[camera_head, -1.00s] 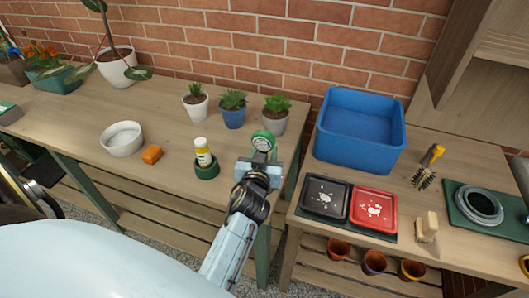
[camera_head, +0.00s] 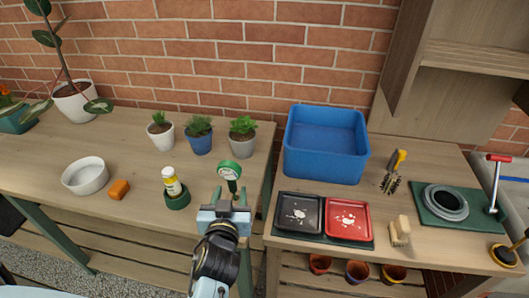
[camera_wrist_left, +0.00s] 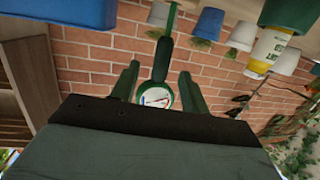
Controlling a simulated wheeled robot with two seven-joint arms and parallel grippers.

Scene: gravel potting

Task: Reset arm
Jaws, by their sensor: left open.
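My left gripper (camera_head: 230,197) is open and empty near the right end of the left table, its fingers pointing toward the wall. Just beyond its fingertips is a green dial gauge (camera_head: 229,170) with a white face. In the left wrist view the gauge (camera_wrist_left: 155,98) shows between the two green fingers, with no visible grip on it. Its green stem extends away from the dial; I cannot tell what supports it. My right gripper is not in view.
Potted succulents (camera_head: 199,138) stand behind the gauge, and a yellow-and-white bottle (camera_head: 171,184) stands to its left. On the right table are a blue bin (camera_head: 326,145), a black tray (camera_head: 299,214) and a red tray (camera_head: 348,219).

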